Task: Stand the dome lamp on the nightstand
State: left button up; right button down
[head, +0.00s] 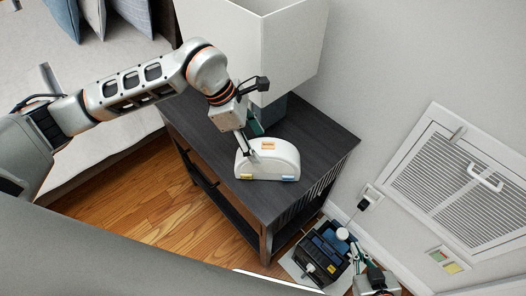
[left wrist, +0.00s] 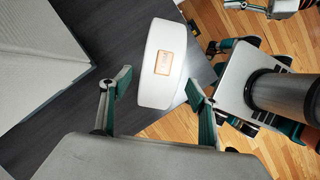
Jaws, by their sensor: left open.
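The white dome lamp (head: 268,160), a half-round body with a flat base and small coloured labels, stands upright on the dark nightstand (head: 325,150) near its front edge. My left gripper (head: 249,138) is just behind and above it in the head view. In the left wrist view, the lamp (left wrist: 160,90) lies between the spread fingers of my left gripper (left wrist: 157,82), with gaps at the sides; contact is not clear.
A large lamp with a square white shade (head: 295,50) stands at the back of the nightstand, close to my left gripper. A dark box (head: 322,255) is on the floor by the wall. A bed (head: 40,60) is at the left. A vent panel (head: 450,185) is on the wall.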

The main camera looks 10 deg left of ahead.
pick_arm(q)
jog(key=shift+v, duration=1.7)
